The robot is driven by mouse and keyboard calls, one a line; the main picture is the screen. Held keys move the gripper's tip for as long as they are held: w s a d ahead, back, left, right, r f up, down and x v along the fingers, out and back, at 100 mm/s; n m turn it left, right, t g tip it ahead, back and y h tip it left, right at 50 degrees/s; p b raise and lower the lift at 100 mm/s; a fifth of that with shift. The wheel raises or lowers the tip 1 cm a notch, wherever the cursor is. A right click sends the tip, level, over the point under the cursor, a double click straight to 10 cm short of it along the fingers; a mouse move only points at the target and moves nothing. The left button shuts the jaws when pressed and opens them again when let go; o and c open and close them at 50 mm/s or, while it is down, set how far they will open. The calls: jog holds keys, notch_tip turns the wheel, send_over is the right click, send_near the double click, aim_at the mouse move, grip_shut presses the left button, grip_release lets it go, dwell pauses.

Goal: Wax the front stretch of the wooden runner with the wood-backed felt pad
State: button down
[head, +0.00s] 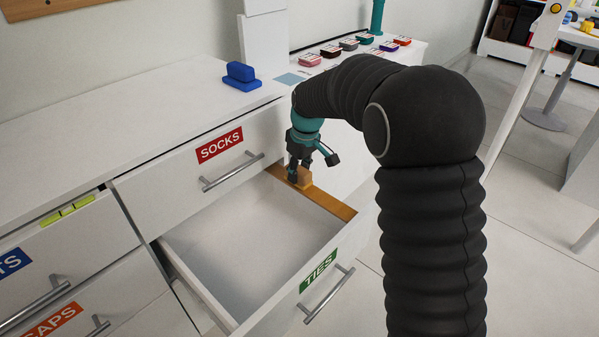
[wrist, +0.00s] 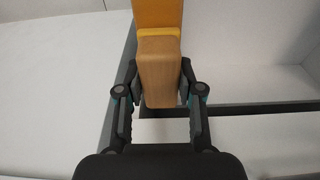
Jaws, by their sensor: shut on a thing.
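The wooden runner (head: 338,207) is an orange-brown strip along the right inner side of the open TIES drawer. My gripper (head: 301,166) is shut on the wood-backed felt pad (head: 304,178), at the back part of the runner. In the wrist view the pad's pale wooden block (wrist: 158,72) sits between the two fingers, and the orange runner (wrist: 157,12) shows beyond it. The runner's front stretch, towards the TIES front, is bare and uncovered.
The TIES drawer (head: 240,322) is pulled out and otherwise looks empty. The shut SOCKS drawer (head: 180,165) is above its back end. A blue block-shaped thing (head: 241,76) and several small coloured boxes (head: 330,51) sit on the white top.

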jog(key=shift+r, duration=3.35)
